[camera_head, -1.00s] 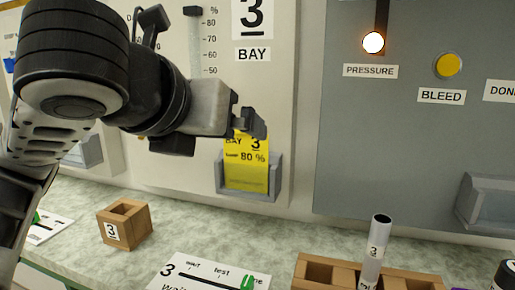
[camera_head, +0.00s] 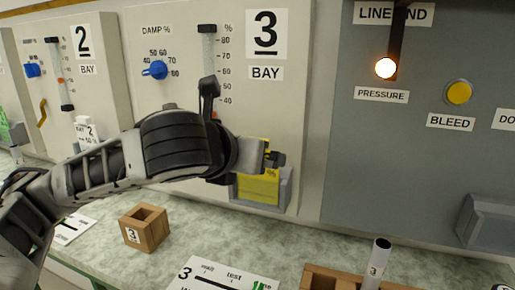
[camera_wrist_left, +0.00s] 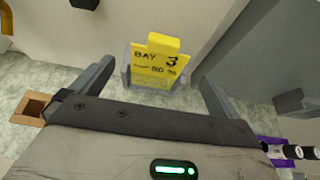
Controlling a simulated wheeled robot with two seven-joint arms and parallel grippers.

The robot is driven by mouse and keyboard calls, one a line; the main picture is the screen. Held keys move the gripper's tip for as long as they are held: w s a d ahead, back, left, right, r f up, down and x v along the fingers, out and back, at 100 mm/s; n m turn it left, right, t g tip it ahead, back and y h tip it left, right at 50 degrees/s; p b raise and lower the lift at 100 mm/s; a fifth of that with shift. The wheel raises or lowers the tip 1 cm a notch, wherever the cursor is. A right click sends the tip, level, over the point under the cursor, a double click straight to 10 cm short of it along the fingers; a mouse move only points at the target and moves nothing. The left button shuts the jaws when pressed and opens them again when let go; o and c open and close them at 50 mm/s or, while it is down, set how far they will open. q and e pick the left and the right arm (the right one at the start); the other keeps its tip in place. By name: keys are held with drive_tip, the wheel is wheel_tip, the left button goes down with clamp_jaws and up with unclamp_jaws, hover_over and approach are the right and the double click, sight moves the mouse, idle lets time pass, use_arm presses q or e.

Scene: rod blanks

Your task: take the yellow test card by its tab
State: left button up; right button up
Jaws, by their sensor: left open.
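The yellow test card (camera_head: 258,188) stands in a grey holder (camera_head: 284,192) on the front of the bay 3 panel. My left gripper (camera_head: 273,157) is in front of the card's upper part and hides much of its print in the head view. In the left wrist view the card (camera_wrist_left: 160,66) reads "BAY 3" and "80 %", with its tab (camera_wrist_left: 163,43) at the top edge. My left gripper (camera_wrist_left: 157,78) is open there, one finger to each side of the card, with visible gaps. My right gripper is not in view.
A wooden block (camera_head: 145,229) marked 3 stands on the counter below. A printed sheet (camera_head: 215,275) lies in front. A grey tube (camera_head: 376,262) stands in a wooden rack (camera_head: 325,279) at right.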

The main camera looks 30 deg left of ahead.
use_arm(q)
drive_tip(key=p+x, duration=0.3)
drive_tip(key=x, duration=0.4)
drive_tip(key=shift+w, duration=0.2)
drive_tip(key=c, duration=0.9)
